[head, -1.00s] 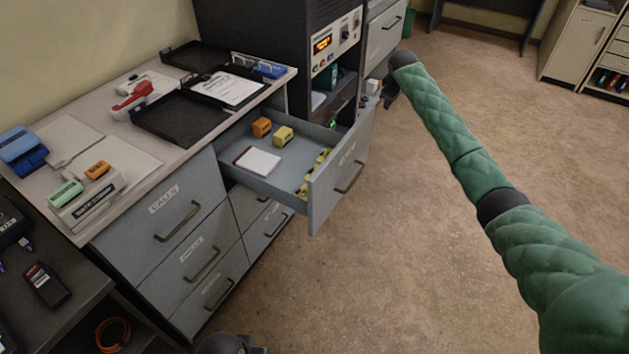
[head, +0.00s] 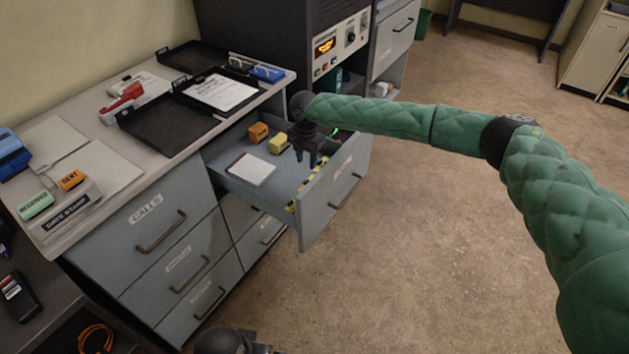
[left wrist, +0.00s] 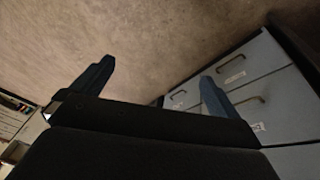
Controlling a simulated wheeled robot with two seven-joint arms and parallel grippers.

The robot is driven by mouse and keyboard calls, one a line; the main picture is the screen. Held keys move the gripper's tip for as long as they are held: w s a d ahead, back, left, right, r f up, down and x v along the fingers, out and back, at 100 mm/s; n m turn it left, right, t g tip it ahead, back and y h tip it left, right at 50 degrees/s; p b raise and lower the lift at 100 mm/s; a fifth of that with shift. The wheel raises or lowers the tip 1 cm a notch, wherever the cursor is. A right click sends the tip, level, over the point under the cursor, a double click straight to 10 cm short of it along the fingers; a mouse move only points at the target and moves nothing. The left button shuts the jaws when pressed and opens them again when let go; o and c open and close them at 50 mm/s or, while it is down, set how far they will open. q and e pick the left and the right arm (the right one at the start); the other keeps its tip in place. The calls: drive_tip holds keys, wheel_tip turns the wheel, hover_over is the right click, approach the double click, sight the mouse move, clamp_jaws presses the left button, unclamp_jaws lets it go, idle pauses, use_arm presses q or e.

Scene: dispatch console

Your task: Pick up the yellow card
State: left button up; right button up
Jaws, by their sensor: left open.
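An open drawer (head: 237,187) holds yellow pieces with dark marks (head: 300,190) along the inner side of its front panel. I cannot tell whether one of these is the yellow card. My right gripper (head: 307,163) points down over the drawer, near these pieces and right of a small yellow block (head: 278,143). It is too small and dark to tell whether its jaws are open. My left gripper (left wrist: 157,78) is open and empty in the left wrist view, above the floor and away from the drawer. Its dark arm end shows at the bottom of the head view.
The drawer also holds an orange block (head: 258,132) and a white pad (head: 250,170). The desk top (head: 135,185) above carries black trays (head: 140,122), a red stapler-like thing (head: 122,104) and stamps (head: 72,180). A dark console stands behind the drawer. The floor at right is clear.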

sight(305, 180)
drive_tip(key=shift+s+f, duration=0.45)
drive_tip(key=shift+f, duration=0.5)
drive_tip(key=shift+a+f+p, duration=0.1)
drive_tip(key=shift+f+p, duration=0.3)
drive_tip(key=shift+f, duration=0.3)
drive_tip(key=f, duration=0.1)
drive_tip(key=f+p, duration=0.1)
drive_tip(key=f, duration=0.2)
drive_tip(key=shift+a, duration=0.25)
drive_tip(key=shift+w+f, duration=0.2)
drive_tip(key=shift+f, duration=0.3)
use_arm(q)
drive_tip(key=shift+g+y, duration=0.4)
drive_tip(key=shift+g, duration=0.1)
drive_tip(key=a+r, duration=0.1)
drive_tip(key=s+a+r, duration=0.1)
drive_tip(key=r, duration=0.1)
drive_tip(key=shift+s+a+r, duration=0.15)
drive_tip(key=shift+a+r, duration=0.1)
drive_tip(key=shift+a, duration=0.15)
use_arm(e)
clamp_jaws()
